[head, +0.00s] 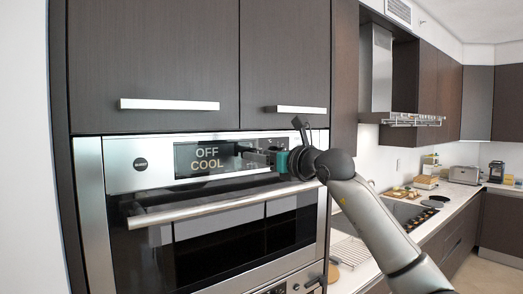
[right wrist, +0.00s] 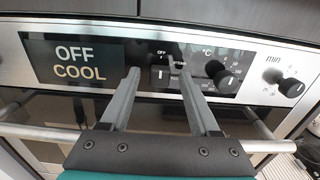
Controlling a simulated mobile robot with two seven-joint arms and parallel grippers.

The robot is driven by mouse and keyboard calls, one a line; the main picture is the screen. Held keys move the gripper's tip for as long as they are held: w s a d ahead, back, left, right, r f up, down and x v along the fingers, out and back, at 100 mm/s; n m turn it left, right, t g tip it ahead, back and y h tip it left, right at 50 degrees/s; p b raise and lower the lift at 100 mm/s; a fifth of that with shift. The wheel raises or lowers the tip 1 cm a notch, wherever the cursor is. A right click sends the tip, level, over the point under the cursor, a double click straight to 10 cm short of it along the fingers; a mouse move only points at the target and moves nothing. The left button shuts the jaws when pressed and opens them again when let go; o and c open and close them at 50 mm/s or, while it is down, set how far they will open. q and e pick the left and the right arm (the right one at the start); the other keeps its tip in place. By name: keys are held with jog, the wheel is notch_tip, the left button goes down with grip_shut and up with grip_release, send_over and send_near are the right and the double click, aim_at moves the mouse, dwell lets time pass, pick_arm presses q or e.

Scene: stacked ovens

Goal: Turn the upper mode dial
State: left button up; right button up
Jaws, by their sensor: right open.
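The upper oven's panel has a display (right wrist: 78,61) reading "OFF COOL". Right of it in the right wrist view, the black mode dial (right wrist: 177,58) stands by a small "OFF" label and looks dark against the dark panel. My right gripper (right wrist: 158,73) is open, with its two fingers pointing at the panel around the dial's area. The right fingertip partly overlaps the dial's lower part, and I cannot tell whether they touch. In the head view my right gripper (head: 251,156) comes in from the right and hides the dials. My left gripper is not in view.
A temperature dial (right wrist: 220,74) marked °C and a minute dial (right wrist: 291,87) stand to the right. The oven handle (head: 220,205) runs below the panel. Cabinet handles (head: 169,104) are above. A counter with a cooktop (head: 400,211) lies to the right.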

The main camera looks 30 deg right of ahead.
jog(key=shift+w, duration=0.2)
grip_shut()
dwell(0.5)
